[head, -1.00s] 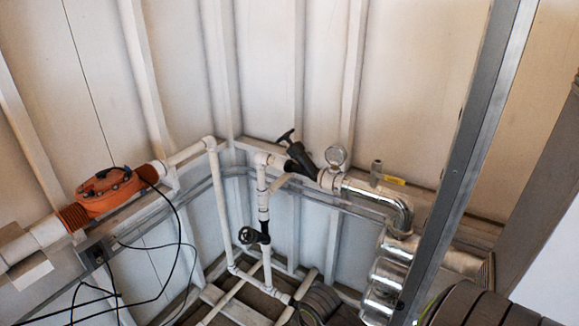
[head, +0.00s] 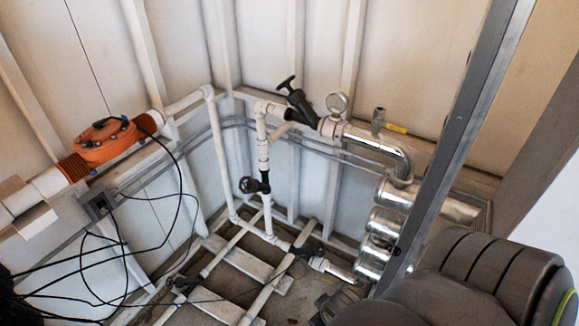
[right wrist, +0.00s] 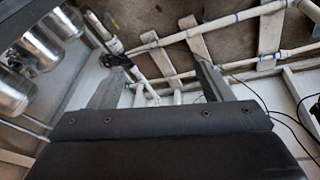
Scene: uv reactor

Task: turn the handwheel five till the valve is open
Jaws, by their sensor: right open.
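Several black handwheels show in the head view, with no readable numbers, so I cannot tell which is five. One (head: 287,84) sits on the angled black valve on the wall pipe. Another (head: 248,185) is on the vertical white pipe. Two more are low on the floor pipes, one at the centre (head: 303,251) and one at the left (head: 186,284). In the right wrist view a dark handwheel (right wrist: 113,56) lies beyond my left-hand finger, apparently apart from it. My right gripper (right wrist: 158,82) is open, with nothing held between its fingers. My left gripper is not in view.
A grey metal post (head: 462,150) stands between the pipework and the right side. Shiny metal pipes (head: 383,220) are behind it. An orange unit (head: 105,142) is on the left wall pipe. Loose black cables (head: 125,257) hang at lower left. A pressure gauge (head: 337,103) stands on the wall pipe.

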